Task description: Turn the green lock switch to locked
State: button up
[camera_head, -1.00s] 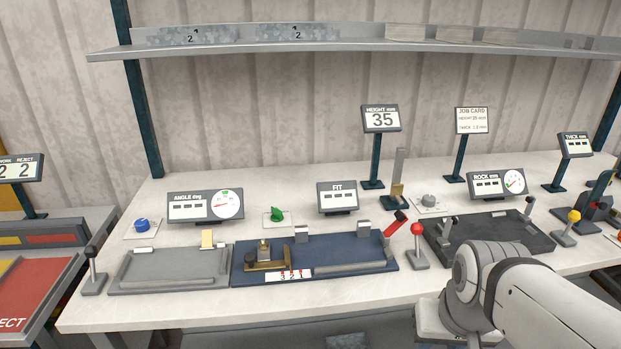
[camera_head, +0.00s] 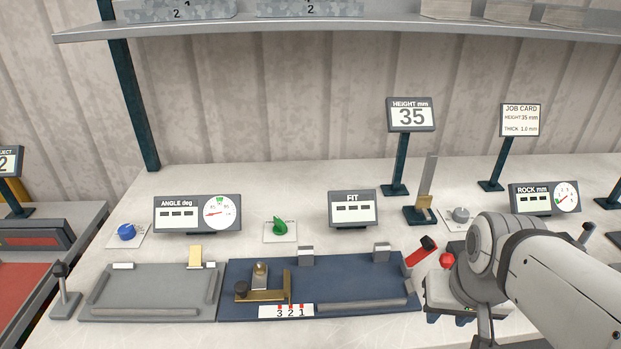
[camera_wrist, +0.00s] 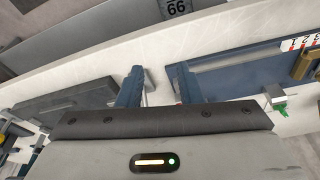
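The green lock switch (camera_head: 280,226) sits on a small white plate on the bench, behind the blue fixture and between the ANGLE and FIT displays. Its plate lettering is too small to read. A small green patch, apparently the same switch, shows at the right of the wrist view (camera_wrist: 281,108), partly hidden by a grey block. My gripper (camera_wrist: 158,88) is open, with its two blue fingers apart and nothing seen between them. In the head view it is at the right, in front of the red-knobbed lever, well away from the switch.
The blue fixture (camera_head: 345,275) with brass parts and a raised red-handled lever (camera_head: 420,252) lies between my gripper and the switch. A blue knob (camera_head: 127,232) is left of the switch. The FIT display (camera_head: 352,209) stands right of it. Bare bench surrounds the switch plate.

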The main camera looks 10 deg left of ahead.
jog(key=w+a+r+n+y, duration=0.15)
jog(key=w+a+n, duration=0.25)
jog(key=w+a, duration=0.7)
jog(key=n+y+b, duration=0.2)
jog(key=n, duration=0.3)
send_near(279, 220)
jog(key=f, duration=0.1)
jog(key=shift+n, duration=0.3)
jog(key=x, duration=0.7)
jog(key=shift+w+a+p, duration=0.1)
jog(key=shift+a+p, duration=0.1)
jog(key=shift+p, duration=0.2)
jog(key=shift+w+a+f, duration=0.15)
jog(key=shift+w+f, duration=0.05)
jog(key=shift+f, duration=0.3)
